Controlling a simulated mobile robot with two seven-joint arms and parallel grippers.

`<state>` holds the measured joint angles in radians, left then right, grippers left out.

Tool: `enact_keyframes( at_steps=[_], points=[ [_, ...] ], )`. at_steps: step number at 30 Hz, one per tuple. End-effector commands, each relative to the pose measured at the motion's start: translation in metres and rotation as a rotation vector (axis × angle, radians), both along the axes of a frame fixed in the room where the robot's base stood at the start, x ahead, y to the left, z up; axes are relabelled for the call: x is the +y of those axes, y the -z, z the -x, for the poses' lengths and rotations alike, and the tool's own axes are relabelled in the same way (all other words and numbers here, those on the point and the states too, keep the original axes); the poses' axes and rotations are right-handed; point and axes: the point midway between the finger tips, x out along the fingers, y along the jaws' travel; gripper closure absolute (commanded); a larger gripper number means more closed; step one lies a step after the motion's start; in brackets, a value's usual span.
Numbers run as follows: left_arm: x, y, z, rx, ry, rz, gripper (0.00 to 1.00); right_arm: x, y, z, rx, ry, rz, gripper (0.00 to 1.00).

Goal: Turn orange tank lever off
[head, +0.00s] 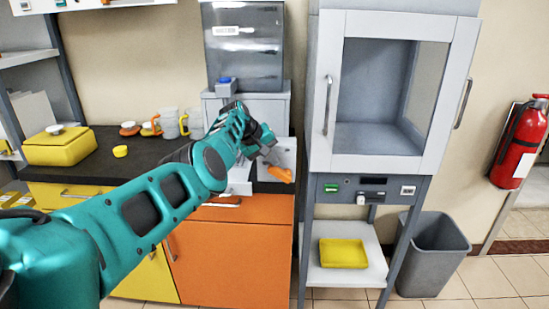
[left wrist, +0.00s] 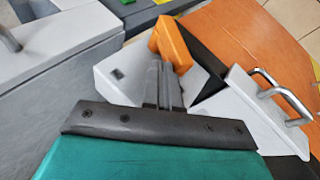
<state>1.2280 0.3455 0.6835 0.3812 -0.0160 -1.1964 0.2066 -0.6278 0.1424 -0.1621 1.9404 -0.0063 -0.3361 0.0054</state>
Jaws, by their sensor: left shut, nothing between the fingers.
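An orange lever (head: 279,173) sticks out at the front of a white unit (head: 284,150) on the dark counter, above the orange cabinet. In the left wrist view the orange lever (left wrist: 171,43) lies just beyond my fingertips, beside a white sloped housing (left wrist: 118,76). My left gripper (head: 268,148) reaches across the counter to the lever. Its fingers (left wrist: 165,75) are shut together with nothing between them. They look close to the lever; I cannot tell whether they touch it. My right gripper is not in view.
A grey tank (head: 243,60) stands behind my left gripper. A white glass-fronted cabinet (head: 390,95) is close on the right. The orange cabinet (head: 230,258) is below. A metal handle (left wrist: 280,92) is near the fingers' right. Mugs (head: 170,122) and a yellow box (head: 60,149) stand left.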

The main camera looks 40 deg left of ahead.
Motion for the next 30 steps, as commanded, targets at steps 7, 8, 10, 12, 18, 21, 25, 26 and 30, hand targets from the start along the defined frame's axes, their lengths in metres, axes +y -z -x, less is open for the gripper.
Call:
enact_keyframes(
  at_steps=[7, 8, 10, 12, 18, 21, 25, 26, 30],
  points=[
    [0.008, 0.018, 0.005, -0.119, -0.003, 0.197, 1.0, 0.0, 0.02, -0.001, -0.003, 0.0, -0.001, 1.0],
    [0.009, 0.019, 0.006, -0.132, -0.002, 0.219, 1.0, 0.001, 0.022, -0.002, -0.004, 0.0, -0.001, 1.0],
    [0.011, 0.023, 0.007, -0.161, -0.003, 0.268, 1.0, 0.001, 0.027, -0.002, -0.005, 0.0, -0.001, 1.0],
    [0.012, 0.025, 0.007, -0.164, 0.0, 0.266, 1.0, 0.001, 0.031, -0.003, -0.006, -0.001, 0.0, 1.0],
    [0.016, 0.032, 0.01, -0.163, 0.0, 0.263, 1.0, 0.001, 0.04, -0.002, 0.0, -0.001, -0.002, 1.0],
    [0.017, 0.034, 0.011, -0.161, 0.001, 0.262, 1.0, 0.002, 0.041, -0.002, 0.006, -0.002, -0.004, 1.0],
    [0.019, 0.036, 0.012, -0.161, 0.001, 0.262, 1.0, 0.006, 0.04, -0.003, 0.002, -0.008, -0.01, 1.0],
    [0.019, 0.037, 0.012, -0.161, 0.001, 0.262, 1.0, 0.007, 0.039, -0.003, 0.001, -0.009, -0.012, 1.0],
    [0.02, 0.038, 0.013, -0.158, 0.001, 0.261, 1.0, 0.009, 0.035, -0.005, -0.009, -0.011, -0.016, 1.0]
  ],
)
